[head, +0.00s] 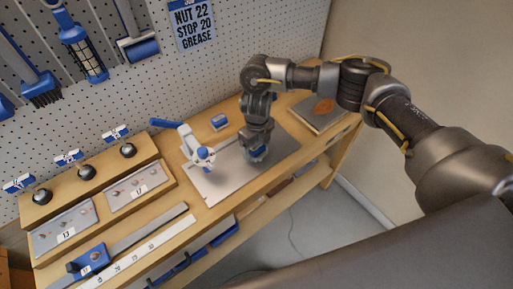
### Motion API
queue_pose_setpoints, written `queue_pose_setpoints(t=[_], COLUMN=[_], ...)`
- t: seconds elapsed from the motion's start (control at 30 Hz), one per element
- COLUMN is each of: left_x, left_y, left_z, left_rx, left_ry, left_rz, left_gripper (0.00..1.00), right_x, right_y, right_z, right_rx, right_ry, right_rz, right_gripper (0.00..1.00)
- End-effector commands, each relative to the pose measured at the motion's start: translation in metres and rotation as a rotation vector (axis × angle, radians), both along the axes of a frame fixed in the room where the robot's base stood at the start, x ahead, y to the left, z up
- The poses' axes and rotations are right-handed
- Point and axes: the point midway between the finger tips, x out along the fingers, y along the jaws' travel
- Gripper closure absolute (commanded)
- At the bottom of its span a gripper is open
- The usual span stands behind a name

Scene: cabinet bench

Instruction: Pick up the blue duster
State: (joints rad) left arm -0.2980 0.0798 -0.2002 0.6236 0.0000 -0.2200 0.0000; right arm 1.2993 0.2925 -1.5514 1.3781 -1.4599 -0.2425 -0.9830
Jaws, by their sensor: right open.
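My right gripper (257,143) points down over the grey-white board on the bench, with its jaws open. A second small blue block with a pale face (219,122) stands behind, to the left of the gripper. My left gripper is out of view.
A white device with a blue lever (198,153) stands close left of my right gripper. A flat tray with an orange-brown item (323,107) lies to the right. Knobs and numbered plates (138,190) fill the bench's left. Tools hang on the pegboard (225,60).

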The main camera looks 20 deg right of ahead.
Motion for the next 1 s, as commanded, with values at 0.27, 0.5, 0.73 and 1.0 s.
queue_pose_setpoints(t=[0.27, 0.5, 0.73, 1.0], left_x=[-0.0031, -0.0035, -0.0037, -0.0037], left_y=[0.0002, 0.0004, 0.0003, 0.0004], left_z=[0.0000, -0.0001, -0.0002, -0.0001], left_rx=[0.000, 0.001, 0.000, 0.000], left_ry=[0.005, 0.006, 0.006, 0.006], left_rz=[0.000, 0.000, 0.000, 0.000], left_gripper=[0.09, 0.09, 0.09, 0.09], right_x=[0.0000, -0.0001, -0.0002, 0.0001], right_y=[0.0000, 0.0001, 0.0001, 0.0002], right_z=[-0.0122, -0.0121, -0.0120, -0.0103], right_rx=[0.000, 0.000, 0.000, 0.000], right_ry=[-0.001, 0.000, 0.000, -0.001], right_rz=[0.001, 0.001, 0.001, 0.001], right_gripper=[0.22, 0.41, 0.71, 0.71])
